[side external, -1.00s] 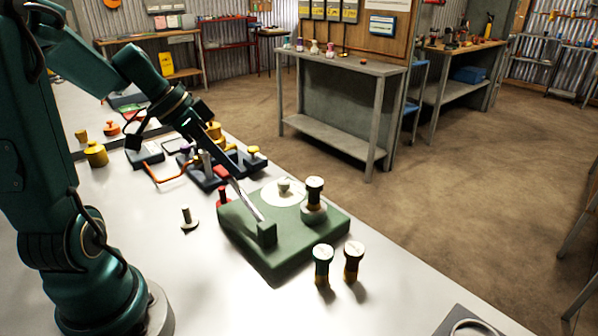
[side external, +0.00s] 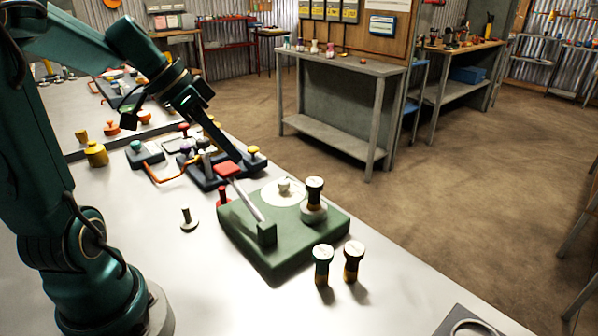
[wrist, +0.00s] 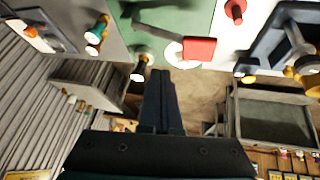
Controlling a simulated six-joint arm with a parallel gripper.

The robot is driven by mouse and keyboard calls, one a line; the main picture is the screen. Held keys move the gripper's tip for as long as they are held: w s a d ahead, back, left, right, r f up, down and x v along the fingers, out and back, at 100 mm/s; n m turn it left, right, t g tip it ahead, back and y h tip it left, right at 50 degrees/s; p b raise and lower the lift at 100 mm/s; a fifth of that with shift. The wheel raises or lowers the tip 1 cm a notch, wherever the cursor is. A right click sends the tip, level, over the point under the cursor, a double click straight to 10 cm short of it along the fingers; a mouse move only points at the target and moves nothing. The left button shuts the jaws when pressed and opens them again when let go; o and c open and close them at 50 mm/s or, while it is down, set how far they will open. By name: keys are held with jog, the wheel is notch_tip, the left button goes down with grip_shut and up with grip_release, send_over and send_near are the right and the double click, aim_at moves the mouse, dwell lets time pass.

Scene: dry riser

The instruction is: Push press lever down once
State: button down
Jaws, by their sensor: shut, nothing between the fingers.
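The press has a green base (side external: 245,240) on the white bench. Its silver lever (side external: 250,203) slants up from a block on the base to a red pad (side external: 227,169). The pad also shows in the wrist view (wrist: 199,48), with the green base (wrist: 185,18) behind it. My gripper (side external: 236,158) is shut and empty, with its tip close to the red pad in the side view. In the wrist view my gripper (wrist: 160,74) points left of the pad, and a gap shows between them. I cannot tell the height gap.
A white disc (side external: 270,194) with a small knob and a dark-and-gold stamp (side external: 315,190) are on the press base. Two similar stamps (side external: 322,262) (side external: 353,260) stand in front. A dark tray (side external: 205,183) with coloured handles is behind.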

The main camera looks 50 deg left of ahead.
jog(key=r, duration=0.1)
jog(key=d+r, duration=0.1)
jog(key=shift+r, duration=0.35)
jog(key=shift+d, duration=0.15)
jog(key=s+d+m+g, duration=0.1)
jog(key=s+d+m, duration=0.3)
jog(key=d, duration=0.7)
jog(key=s+f+n+y, duration=0.2)
jog(key=s+f+n, duration=0.2)
jog(key=s+n, duration=0.1)
jog(key=shift+a+n+t+y, duration=0.35)
jog(key=shift+n+t+y, duration=0.05)
jog(key=shift+s+f, duration=0.1)
jog(key=shift+s, duration=0.1)
